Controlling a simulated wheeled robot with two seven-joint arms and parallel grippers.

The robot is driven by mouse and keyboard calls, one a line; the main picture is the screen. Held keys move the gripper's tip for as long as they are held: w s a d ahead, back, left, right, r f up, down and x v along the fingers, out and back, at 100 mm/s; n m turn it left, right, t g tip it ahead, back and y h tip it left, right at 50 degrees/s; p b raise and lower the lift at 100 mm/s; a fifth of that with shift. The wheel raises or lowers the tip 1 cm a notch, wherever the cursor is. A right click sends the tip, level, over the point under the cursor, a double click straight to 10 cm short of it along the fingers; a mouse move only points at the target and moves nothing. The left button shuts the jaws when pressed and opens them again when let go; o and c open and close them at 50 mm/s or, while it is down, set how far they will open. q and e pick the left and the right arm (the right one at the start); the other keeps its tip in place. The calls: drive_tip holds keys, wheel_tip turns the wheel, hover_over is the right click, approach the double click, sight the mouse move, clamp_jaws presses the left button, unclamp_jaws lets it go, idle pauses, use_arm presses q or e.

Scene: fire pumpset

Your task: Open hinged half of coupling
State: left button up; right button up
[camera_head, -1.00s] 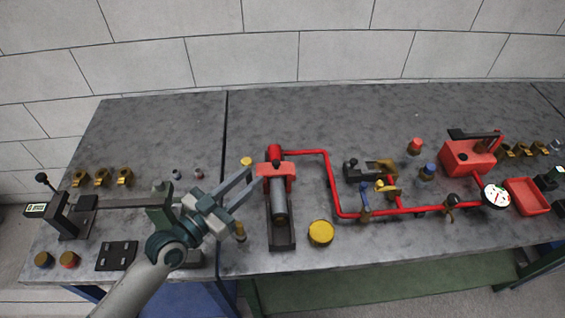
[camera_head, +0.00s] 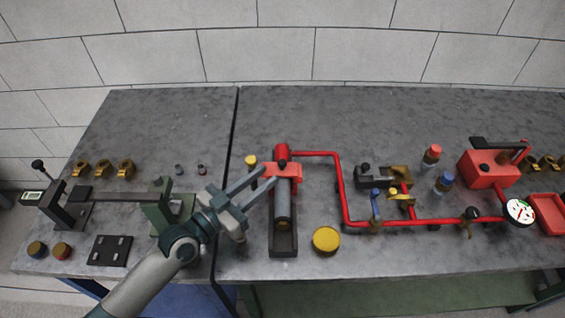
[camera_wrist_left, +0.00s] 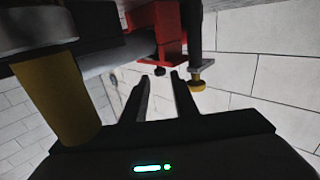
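The red coupling (camera_head: 288,170) sits around the grey pipe (camera_head: 283,205) at the end of the red pipe run, above a dark cradle. A small dark knob shows on it. In the left wrist view a red block (camera_wrist_left: 170,22) of it shows past the fingertips, with the grey pipe (camera_wrist_left: 122,55) at its left. My left gripper (camera_head: 268,176) is just left of the coupling. Its two fingers (camera_wrist_left: 160,85) are apart with nothing seen between them. I cannot tell if a fingertip touches the coupling. My right gripper is out of view.
A yellow cap (camera_head: 326,239) lies right of the cradle (camera_head: 283,243). A small yellow knob (camera_head: 251,160) is behind my left fingers. A vise-like stand (camera_head: 165,205) is near my left arm. Red piping (camera_head: 344,190) runs right to a gauge (camera_head: 518,212). The back of the table is clear.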

sight(279, 166)
use_arm(q)
drive_tip(key=p+x, duration=0.2)
drive_tip(key=x, duration=0.3)
drive_tip(key=shift+w+d+r, duration=0.1)
drive_tip(key=shift+w+d, duration=0.15)
drive_tip(key=shift+x, duration=0.8)
clamp_jaws()
